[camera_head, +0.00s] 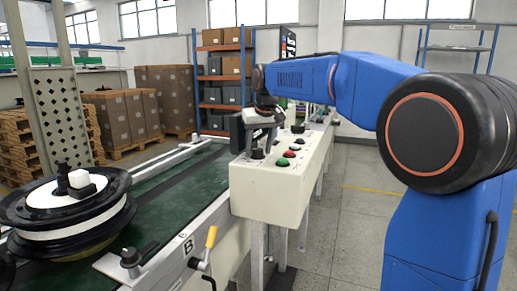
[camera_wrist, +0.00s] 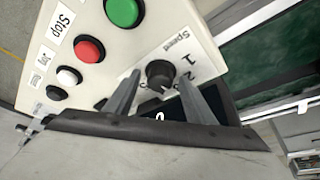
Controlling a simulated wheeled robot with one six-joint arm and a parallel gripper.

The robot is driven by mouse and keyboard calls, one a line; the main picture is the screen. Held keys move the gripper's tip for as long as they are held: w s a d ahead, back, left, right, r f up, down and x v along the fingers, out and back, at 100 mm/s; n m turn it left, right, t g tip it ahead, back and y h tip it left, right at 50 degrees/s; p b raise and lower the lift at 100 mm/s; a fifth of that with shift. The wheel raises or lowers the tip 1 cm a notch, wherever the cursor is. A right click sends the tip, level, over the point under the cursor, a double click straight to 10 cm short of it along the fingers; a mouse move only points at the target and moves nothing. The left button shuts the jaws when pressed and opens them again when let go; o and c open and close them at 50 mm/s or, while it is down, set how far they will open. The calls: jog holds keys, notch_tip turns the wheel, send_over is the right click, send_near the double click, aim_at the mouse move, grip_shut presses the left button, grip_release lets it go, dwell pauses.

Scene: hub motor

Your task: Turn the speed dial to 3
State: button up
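The speed dial (camera_wrist: 160,73) is a small round black knob on the cream control box, in the wrist view. The word "Speed" and the digits 1 and 2 are printed beside it. The rest of the scale is partly hidden by my gripper, and the dial's pointer setting is hard to tell. My gripper (camera_wrist: 160,84) is open, with one finger on each side of the dial and gaps visible between them. In the head view my gripper (camera_head: 258,135) is above the left end of the control box (camera_head: 285,190).
In the wrist view a green button (camera_wrist: 124,11), a red button (camera_wrist: 89,49), a white button (camera_wrist: 69,76) and a black button (camera_wrist: 57,93) sit near the dial. A green conveyor (camera_head: 165,190) runs beside the box, carrying a black-and-white hub motor (camera_head: 65,205).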

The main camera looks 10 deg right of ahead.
jog(key=shift+r, duration=0.1)
jog(key=v, duration=1.7)
jog(key=shift+d+r, duration=0.1)
jog(key=w+f+n, duration=0.1)
jog(key=w+f, duration=0.1)
jog(key=f, duration=0.3)
jog(key=w+f+n+y, duration=0.1)
jog(key=w+f+n, duration=0.1)
jog(key=f, duration=0.3)
jog(key=w+f+n, duration=0.1)
jog(key=w+f, duration=0.1)
jog(key=f, duration=0.4)
jog(key=shift+w+a+g+y, duration=0.25)
jog(key=shift+w+g+y, duration=0.05)
jog(key=shift+w+g, duration=0.1)
